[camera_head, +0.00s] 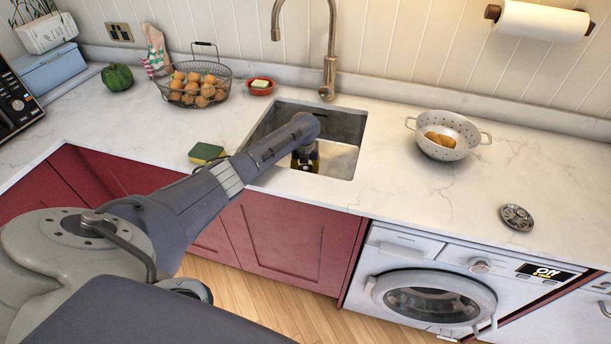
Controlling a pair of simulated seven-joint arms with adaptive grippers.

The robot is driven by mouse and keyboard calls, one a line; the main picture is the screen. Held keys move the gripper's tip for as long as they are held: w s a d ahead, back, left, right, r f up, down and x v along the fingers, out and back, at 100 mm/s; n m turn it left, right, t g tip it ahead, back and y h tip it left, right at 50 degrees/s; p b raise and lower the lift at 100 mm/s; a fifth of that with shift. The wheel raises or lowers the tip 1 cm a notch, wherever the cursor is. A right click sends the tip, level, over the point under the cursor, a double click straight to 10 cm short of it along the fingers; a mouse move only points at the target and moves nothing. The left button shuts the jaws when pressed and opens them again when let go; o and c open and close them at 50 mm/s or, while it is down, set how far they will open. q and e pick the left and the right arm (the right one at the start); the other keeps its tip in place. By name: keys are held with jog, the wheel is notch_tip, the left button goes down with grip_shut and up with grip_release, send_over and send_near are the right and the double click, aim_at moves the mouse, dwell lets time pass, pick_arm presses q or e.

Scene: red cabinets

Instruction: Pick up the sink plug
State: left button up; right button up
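The sink plug (517,217), a round metallic disc with a patterned top, lies on the white countertop at the right, above the washing machine. My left arm comes in from the left and reaches over the sink (345,123). My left gripper (305,160) is low in the sink basin, well to the left of the plug. Only a small dark and yellowish part of it shows, and its fingers are mostly hidden by the arm, so I cannot tell whether it is open or shut. My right gripper is not in view.
A colander (444,140) with food stands between sink and plug. A brass faucet (328,75) rises behind the sink. A sponge (206,153), a wire basket (193,85), a soap dish (261,87) and a green pepper (117,77) are leftward. The counter around the plug is clear.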

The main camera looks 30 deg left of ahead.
pick_arm(q)
jog(key=shift+c, duration=0.4)
grip_shut()
